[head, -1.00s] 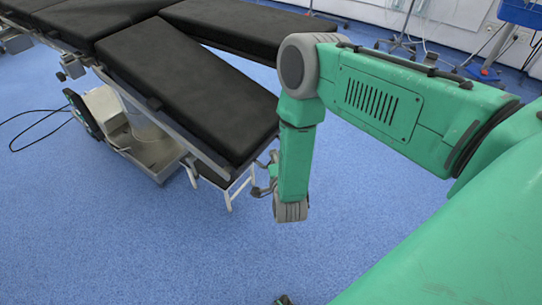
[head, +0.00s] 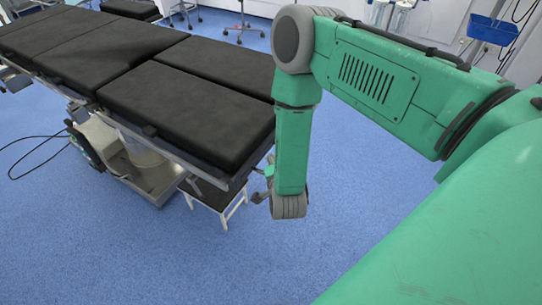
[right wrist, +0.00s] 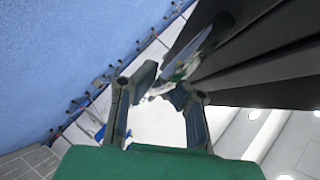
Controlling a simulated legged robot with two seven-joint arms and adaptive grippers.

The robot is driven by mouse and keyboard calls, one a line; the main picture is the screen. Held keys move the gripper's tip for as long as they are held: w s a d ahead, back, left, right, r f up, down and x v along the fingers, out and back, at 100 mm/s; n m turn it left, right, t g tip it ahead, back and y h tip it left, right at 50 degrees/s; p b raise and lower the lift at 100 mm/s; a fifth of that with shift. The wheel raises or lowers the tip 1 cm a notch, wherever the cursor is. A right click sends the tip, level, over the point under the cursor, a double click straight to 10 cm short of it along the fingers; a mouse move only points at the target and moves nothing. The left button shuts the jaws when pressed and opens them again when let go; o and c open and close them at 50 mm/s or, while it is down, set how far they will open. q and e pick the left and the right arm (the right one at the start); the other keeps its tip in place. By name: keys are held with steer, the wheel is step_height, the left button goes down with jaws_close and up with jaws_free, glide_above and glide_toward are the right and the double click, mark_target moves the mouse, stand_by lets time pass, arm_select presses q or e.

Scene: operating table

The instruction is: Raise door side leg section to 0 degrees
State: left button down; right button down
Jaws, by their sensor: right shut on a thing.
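The operating table has two black leg sections side by side. The near leg section (head: 188,112) is the one by my right arm and lies about level with the far leg section (head: 225,62). My right gripper (head: 260,190) is at the outer end of the near section, mostly hidden behind my green forearm. In the right wrist view my right gripper (right wrist: 163,85) has its fingers on a thin part at the near section's end; the exact contact is unclear. The black pads (right wrist: 255,52) fill the upper right there. My left gripper is out of view.
The table base (head: 140,165) stands under the pads, with a black cable (head: 35,155) on the floor at left. A white-legged step stool (head: 222,205) is under the section's end. Blue floor in front is clear.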

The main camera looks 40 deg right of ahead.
steer(key=shift+d+r, duration=0.1)
steer(key=shift+r, duration=0.7)
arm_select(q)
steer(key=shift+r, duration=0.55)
arm_select(e)
steer(key=shift+f, duration=0.1)
steer(key=c, duration=1.6)
jaws_free()
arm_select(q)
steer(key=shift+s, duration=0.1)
arm_select(e)
steer(key=shift+s, duration=0.15)
steer(key=v, duration=1.1)
steer(key=shift+s+a, duration=0.3)
